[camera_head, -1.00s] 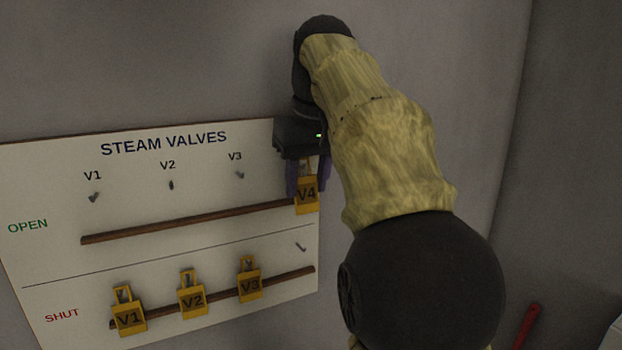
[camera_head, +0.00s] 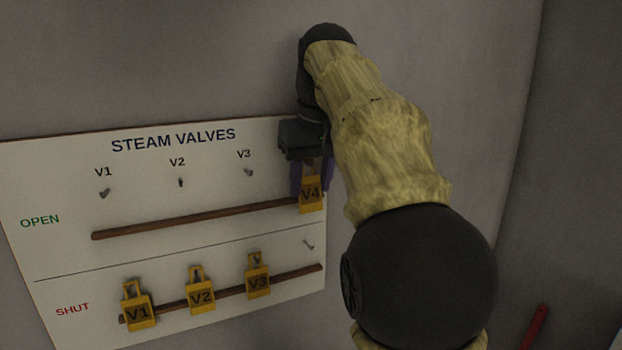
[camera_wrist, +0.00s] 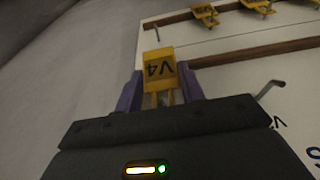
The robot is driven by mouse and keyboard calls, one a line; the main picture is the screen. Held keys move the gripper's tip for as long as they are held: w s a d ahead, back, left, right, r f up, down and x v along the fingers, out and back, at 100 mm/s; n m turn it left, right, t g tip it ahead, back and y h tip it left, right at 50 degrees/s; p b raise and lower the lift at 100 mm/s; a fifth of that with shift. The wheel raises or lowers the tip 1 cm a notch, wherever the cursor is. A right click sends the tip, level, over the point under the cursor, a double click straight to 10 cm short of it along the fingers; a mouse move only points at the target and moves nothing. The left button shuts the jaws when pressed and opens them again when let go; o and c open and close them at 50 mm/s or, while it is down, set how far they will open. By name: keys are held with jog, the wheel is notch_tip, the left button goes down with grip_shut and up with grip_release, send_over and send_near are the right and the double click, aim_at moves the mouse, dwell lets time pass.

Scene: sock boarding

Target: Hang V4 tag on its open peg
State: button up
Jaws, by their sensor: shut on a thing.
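The yellow V4 tag (camera_head: 311,194) is held in my gripper (camera_head: 312,175) at the right end of the OPEN row, in front of the brown rail. In the wrist view the V4 tag (camera_wrist: 159,70) sits between the purple fingers (camera_wrist: 160,92), its lettering upside down. The V4 open peg is hidden behind my gripper in the head view. I cannot tell whether the tag's loop is around that peg. The SHUT row's rightmost peg (camera_head: 308,244) is bare.
The STEAM VALVES board (camera_head: 60,170) has bare open pegs for V1 (camera_head: 104,193), V2 (camera_head: 181,182) and V3 (camera_head: 249,172). Tags V1 (camera_head: 138,312), V2 (camera_head: 201,297) and V3 (camera_head: 259,283) hang in the SHUT row. A red object (camera_head: 535,328) is at the lower right.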

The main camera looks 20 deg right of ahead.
jog(key=o, duration=1)
